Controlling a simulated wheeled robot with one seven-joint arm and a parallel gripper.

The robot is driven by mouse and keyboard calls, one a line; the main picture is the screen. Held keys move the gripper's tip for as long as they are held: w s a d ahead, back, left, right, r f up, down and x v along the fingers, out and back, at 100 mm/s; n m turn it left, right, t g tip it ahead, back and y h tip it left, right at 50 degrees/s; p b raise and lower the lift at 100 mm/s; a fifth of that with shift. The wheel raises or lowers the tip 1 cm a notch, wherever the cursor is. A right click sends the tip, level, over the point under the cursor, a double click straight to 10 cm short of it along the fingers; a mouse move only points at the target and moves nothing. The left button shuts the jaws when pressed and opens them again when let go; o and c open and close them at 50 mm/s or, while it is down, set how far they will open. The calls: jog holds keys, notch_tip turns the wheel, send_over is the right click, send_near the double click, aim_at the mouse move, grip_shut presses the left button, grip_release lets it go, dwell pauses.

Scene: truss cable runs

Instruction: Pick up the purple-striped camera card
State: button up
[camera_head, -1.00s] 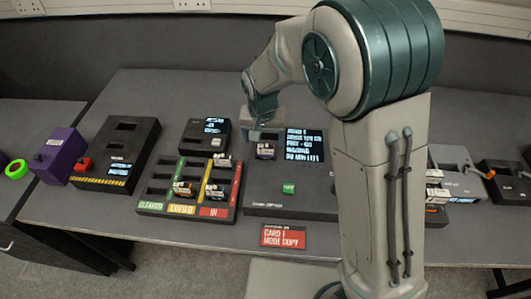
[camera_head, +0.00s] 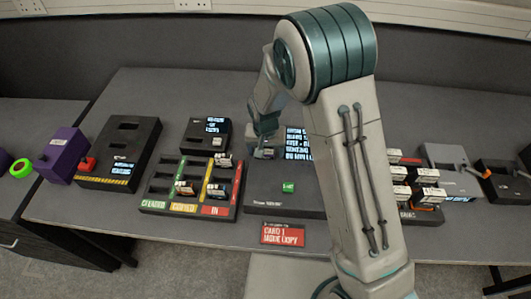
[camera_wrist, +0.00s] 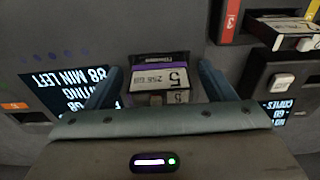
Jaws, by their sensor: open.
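The purple-striped camera card (camera_wrist: 160,78) is a small dark card with a purple band and a white label reading "5". It stands in the dark copy console (camera_head: 262,203), beside the lit screen. In the head view the card (camera_head: 267,153) is mostly hidden under my gripper (camera_head: 266,138). In the wrist view my gripper (camera_wrist: 158,84) is open, with one finger on each side of the card. Gaps show between the fingers and the card, so it is not held.
Left of the console is a card tray (camera_head: 192,186) with green, yellow and red lanes holding several cards. A small black screen unit (camera_head: 207,135) stands behind it. A rack of white cards (camera_head: 420,190) is to the right. A red sign (camera_head: 283,234) lies in front.

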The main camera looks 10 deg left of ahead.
jog(key=c, duration=1.1)
jog(key=shift+r, duration=0.1)
